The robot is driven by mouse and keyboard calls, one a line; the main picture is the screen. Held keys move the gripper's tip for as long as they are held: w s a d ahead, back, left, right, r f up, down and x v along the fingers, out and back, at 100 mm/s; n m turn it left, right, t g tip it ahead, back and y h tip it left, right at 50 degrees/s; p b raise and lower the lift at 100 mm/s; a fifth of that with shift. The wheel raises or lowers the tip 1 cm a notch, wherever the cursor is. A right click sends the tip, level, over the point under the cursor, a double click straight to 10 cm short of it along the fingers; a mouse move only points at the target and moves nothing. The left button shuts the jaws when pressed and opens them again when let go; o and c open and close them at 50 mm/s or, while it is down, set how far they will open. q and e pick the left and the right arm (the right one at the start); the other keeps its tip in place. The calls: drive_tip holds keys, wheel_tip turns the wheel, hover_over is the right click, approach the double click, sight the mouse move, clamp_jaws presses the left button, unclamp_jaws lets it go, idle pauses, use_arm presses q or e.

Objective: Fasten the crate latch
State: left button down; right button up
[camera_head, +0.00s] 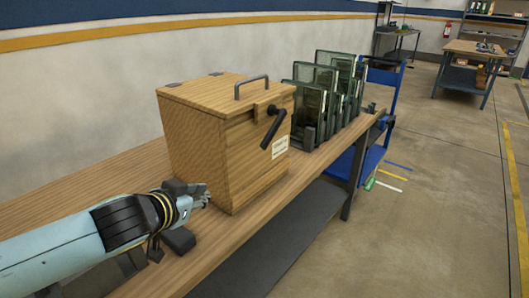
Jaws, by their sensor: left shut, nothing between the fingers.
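The wooden crate (211,140) stands upright on the wooden bench, its lid down, with a dark handle (252,85) on top. The latch (272,126) is a dark lever on the crate's right-hand face near the lid, slanting down to the left from its pivot. A small wooden block sits above it at the lid's edge. My left gripper (206,196) is shut and empty, low beside the crate's lower left part, well below the latch. Whether it touches the crate I cannot tell. My right gripper is not in view.
The wooden bench (95,183) runs along the wall, with a dark lower shelf (285,235). A rack of glass panels (325,90) stands close behind the crate. A blue cart (378,125) is past the bench's far end. Open floor lies to the right.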

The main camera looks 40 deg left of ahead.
use_arm(q)
drive_tip(key=w+d+r+m+t+h, duration=0.1)
drive_tip(key=w+d+r+t+h, duration=0.1)
drive_tip(key=r, duration=0.5)
drive_tip(key=w+d+r+m+t+h+p, duration=0.1)
drive_tip(key=w+d+r+t+h, duration=0.1)
drive_tip(key=r, duration=0.6)
drive_tip(key=shift+w+r+t+h, duration=0.15)
drive_tip(key=shift+w+t+h, duration=0.25)
drive_tip(key=shift+w+h, duration=0.1)
drive_tip(key=shift+w, duration=0.1)
drive_tip(key=w+d+f+b, duration=0.1)
drive_tip(key=w+f+b, duration=0.3)
drive_tip(key=w, duration=0.8)
drive_tip(key=shift+f, duration=0.2)
drive_tip(key=shift+w, duration=0.1)
